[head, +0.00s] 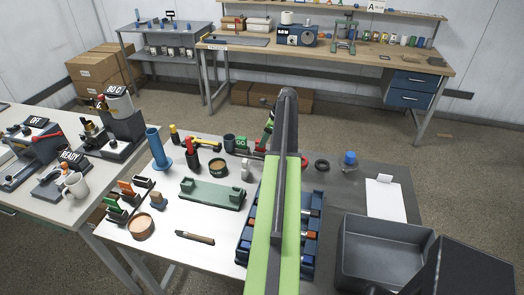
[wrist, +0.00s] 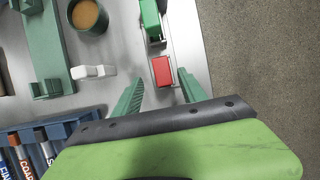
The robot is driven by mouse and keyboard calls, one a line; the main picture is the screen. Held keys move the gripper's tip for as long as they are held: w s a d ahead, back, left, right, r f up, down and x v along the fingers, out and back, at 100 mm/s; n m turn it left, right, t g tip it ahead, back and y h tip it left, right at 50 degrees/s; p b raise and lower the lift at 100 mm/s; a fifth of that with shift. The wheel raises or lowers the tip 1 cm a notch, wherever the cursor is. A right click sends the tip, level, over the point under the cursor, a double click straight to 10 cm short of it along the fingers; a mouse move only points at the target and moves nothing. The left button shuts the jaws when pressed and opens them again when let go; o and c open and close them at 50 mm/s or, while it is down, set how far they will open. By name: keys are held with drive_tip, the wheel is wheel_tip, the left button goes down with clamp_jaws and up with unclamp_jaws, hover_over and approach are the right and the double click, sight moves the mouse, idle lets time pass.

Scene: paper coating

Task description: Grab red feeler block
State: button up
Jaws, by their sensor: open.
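The red feeler block (wrist: 163,71) lies on the grey table top in the wrist view, near the table's edge. My gripper (wrist: 160,82) is open, with its two green fingers pointing toward the block, one to each side of its near end. No contact with the block shows. In the head view my own arm hides most of the area around the red block.
A small white piece (wrist: 93,72), a green fixture (wrist: 47,42) and a cup with brown contents (wrist: 87,16) stand left of the red block. A blue rack (wrist: 62,122) is at lower left. The floor right of the table edge is clear.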

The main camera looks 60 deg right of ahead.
drive_tip(key=b+x, duration=0.5)
drive_tip(key=shift+w+d+f, duration=0.1)
drive_tip(key=shift+w+d, duration=0.2)
clamp_jaws()
